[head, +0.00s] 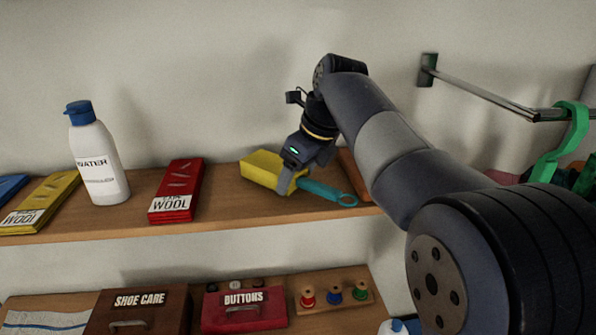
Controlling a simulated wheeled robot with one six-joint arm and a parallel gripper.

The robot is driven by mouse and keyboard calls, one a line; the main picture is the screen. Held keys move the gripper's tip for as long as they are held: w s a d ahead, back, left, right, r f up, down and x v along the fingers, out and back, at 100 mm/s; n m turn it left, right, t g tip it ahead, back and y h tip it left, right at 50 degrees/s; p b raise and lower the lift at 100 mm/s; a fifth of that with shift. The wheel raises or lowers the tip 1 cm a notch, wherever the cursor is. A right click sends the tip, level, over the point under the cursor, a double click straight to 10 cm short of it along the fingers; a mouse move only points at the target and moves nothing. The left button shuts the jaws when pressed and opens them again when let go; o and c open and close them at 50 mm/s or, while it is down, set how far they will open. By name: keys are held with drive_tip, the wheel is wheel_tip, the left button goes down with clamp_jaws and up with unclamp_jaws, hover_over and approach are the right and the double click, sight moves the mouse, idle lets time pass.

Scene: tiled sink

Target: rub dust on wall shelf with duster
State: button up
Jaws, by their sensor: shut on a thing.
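The duster has a yellow head (262,169) and a teal handle (327,191) with a ring at its end. It lies low along the upper wall shelf (225,210), right of the middle. My gripper (288,186) comes down from above and is shut on the duster near where head and handle meet. The duster's head looks at or very close to the shelf surface; exact contact cannot be told. My gripper hides part of the duster's middle. I cannot make out dust on the shelf.
The lower shelf holds a shoe care box (138,312), a buttons box (243,308) and spools (334,293). A metal rail (480,92) with a green hanger (560,145) is at right.

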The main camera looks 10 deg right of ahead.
sight(297, 210)
drive_tip(key=shift+f, duration=0.2)
drive_tip(key=shift+s, duration=0.1)
drive_tip(key=shift+s, duration=1.4)
drive_tip(key=shift+s+f+b, duration=0.15)
drive_tip(key=shift+s+b, duration=0.25)
drive_tip(key=shift+s, duration=1.85)
drive_tip(key=shift+p, duration=0.4)
drive_tip(key=shift+w, duration=0.15)
